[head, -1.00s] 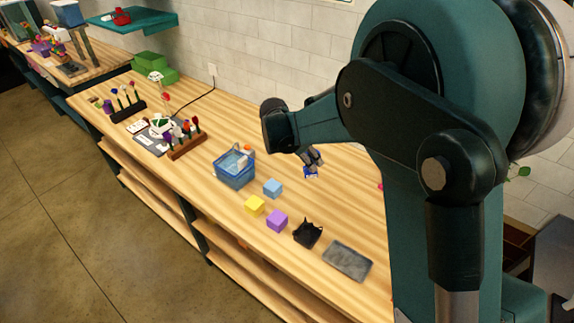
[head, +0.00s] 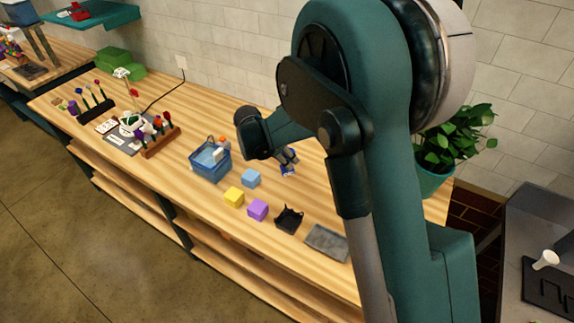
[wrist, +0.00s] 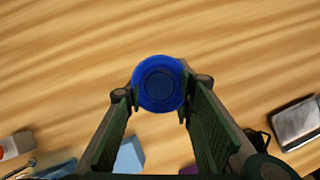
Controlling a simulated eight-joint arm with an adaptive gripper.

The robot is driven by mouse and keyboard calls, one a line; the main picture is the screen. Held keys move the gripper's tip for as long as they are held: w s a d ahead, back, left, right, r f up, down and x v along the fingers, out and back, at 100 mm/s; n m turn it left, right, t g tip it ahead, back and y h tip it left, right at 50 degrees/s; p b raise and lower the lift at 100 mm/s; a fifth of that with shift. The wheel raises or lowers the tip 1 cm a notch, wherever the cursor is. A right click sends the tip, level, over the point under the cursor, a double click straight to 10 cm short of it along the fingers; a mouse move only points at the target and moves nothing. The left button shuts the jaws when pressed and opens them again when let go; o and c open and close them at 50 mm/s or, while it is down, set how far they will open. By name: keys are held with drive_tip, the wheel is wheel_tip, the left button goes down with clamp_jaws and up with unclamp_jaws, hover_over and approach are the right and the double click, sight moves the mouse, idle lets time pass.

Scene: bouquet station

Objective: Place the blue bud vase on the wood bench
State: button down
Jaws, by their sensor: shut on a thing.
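The blue bud vase (wrist: 159,83) shows from above as a round blue rim between my fingertips in the wrist view. My gripper (wrist: 160,97) is shut on it. In the head view my gripper (head: 287,160) holds the vase (head: 289,170) over the back part of the wood bench (head: 225,265). The bench's striped wood top (wrist: 60,60) lies below the vase in the wrist view. I cannot tell whether the vase's base touches the bench.
A blue basket (head: 211,163), a light blue cube (head: 251,178), a yellow cube (head: 234,197), a purple cube (head: 258,210), a black holder (head: 289,219) and a grey tray (head: 327,242) stand along the front. A potted plant (head: 455,140) is at right. Bench around the vase is clear.

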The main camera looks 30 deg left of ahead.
drive_tip(key=shift+f, duration=1.7)
drive_tip(key=shift+f, duration=0.15)
drive_tip(key=c, duration=1.9)
unclamp_jaws()
drive_tip(key=shift+c, duration=0.2)
drive_tip(key=v, duration=1.2)
drive_tip(key=shift+r, duration=0.2)
